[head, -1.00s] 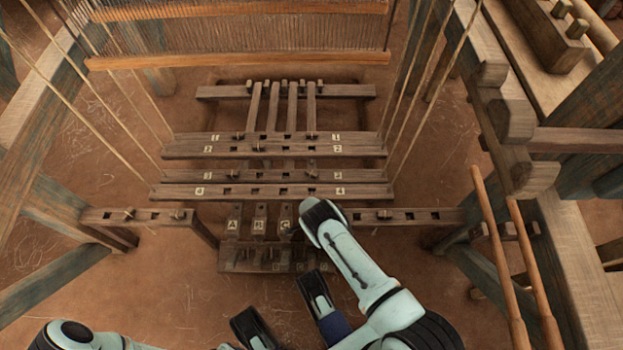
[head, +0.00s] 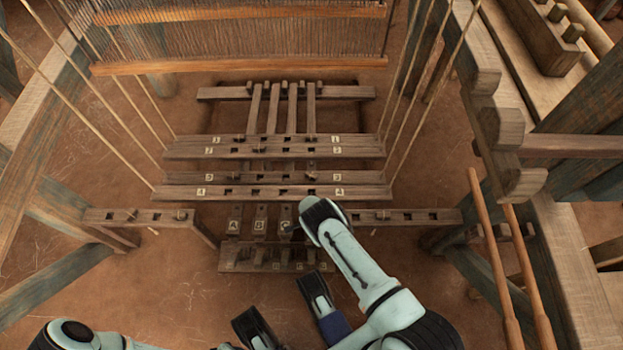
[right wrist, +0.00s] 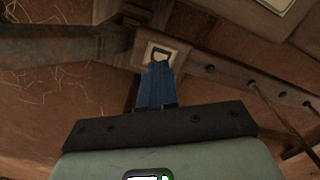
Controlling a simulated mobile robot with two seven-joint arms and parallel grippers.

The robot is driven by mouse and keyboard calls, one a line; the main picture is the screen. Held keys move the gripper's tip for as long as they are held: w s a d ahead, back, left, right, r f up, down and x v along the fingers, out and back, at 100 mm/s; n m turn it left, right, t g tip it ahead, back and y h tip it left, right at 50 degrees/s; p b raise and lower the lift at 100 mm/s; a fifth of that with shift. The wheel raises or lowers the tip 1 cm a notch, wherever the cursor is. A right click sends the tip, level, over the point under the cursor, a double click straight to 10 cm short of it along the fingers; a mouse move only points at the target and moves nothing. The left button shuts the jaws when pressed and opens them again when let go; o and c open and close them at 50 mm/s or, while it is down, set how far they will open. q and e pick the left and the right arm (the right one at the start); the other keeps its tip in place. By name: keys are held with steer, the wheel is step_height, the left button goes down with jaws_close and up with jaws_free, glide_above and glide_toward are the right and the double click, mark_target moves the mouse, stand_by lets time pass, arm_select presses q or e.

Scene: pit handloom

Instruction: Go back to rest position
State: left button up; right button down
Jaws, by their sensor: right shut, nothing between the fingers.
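My right arm (head: 358,262) reaches up from the bottom right over the foot of the loom in the head view. Its dark end covers the right side of the labelled treadle row (head: 258,226), where A, B and C show.
Numbered wooden bars (head: 270,191) lie across the loom beyond the treadles. A holed crossbar (head: 415,216) runs at the right. Cords hang at both sides. Two pale poles (head: 497,265) and a thick frame post (head: 560,265) stand right. Bare earth lies at left.

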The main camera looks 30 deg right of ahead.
step_height(320, 180, up, 2)
steer(key=shift+p, duration=0.45)
arm_select(q)
steer(key=shift+s+r, duration=0.1)
steer(key=shift+r, duration=0.45)
arm_select(e)
steer(key=shift+a, duration=0.1)
